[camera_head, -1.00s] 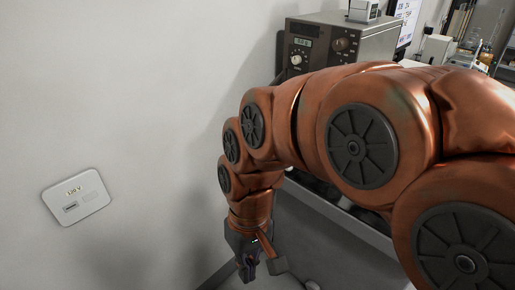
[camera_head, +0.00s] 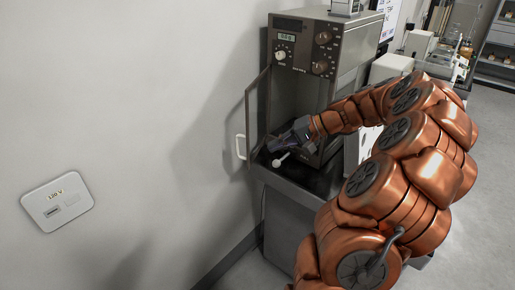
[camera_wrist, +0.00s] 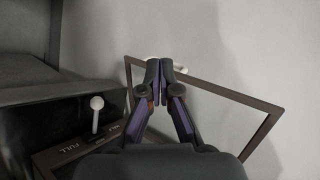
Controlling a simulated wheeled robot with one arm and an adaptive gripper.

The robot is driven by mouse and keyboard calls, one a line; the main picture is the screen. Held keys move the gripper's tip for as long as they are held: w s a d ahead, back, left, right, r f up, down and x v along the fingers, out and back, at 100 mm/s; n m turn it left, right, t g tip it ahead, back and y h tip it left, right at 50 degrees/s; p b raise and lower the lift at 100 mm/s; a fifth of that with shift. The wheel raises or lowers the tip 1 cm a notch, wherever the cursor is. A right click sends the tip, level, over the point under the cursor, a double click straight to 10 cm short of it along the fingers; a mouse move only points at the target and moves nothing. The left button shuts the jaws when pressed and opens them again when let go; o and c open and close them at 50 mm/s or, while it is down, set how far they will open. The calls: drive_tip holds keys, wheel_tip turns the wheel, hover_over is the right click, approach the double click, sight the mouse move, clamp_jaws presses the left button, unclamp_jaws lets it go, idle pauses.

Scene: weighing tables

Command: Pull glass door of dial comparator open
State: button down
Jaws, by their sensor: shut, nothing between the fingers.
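The dial comparator (camera_head: 327,40) is a grey-brown cabinet with a small display and knobs at the top and an open chamber below. Its framed glass door (camera_head: 248,105) stands swung out to the left, with a white handle (camera_head: 241,146) on its far left edge. In the wrist view the door frame (camera_wrist: 222,88) slants across the right side. My gripper (camera_head: 275,147) is shut and empty in front of the chamber, on the inner side of the door. In the wrist view its fingertips (camera_wrist: 160,64) overlap the door's upper edge; I cannot tell whether they touch it.
A white ball-topped lever (camera_head: 278,161) stands out at the comparator's front, below my gripper. The pale wall (camera_head: 150,90) is close to the left of the door. Other instruments (camera_head: 390,68) stand behind on the right. The floor at right is clear.

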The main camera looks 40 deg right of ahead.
drive_tip(key=s+d+f+m+t, duration=0.1)
drive_tip(key=d+m+t, duration=0.1)
drive_tip(key=d, duration=0.5)
drive_tip(key=p, duration=0.4)
approach(249, 145)
drive_tip(key=shift+h, duration=0.4)
drive_tip(key=shift+s+f+x, duration=0.1)
drive_tip(key=shift+f+x, duration=0.05)
drive_tip(key=shift+x, duration=1.1)
drive_tip(key=shift+s+f+x, duration=0.1)
drive_tip(key=shift+f+x, duration=0.05)
drive_tip(key=shift+x, duration=1.1)
drive_tip(key=shift+s+f+x, duration=0.15)
drive_tip(key=shift+x, duration=1.1)
drive_tip(key=shift+w+a+f+b, duration=0.15)
drive_tip(key=shift+w+a+b, duration=0.45)
drive_tip(key=shift+b, duration=0.3)
drive_tip(key=shift+w+a+m+t+h+b, duration=0.3)
drive_tip(key=shift+w+a+m+h+b, duration=0.35)
drive_tip(key=shift+w+h+b, duration=0.2)
drive_tip(key=shift+s+d, duration=0.1)
drive_tip(key=shift+d, duration=0.05)
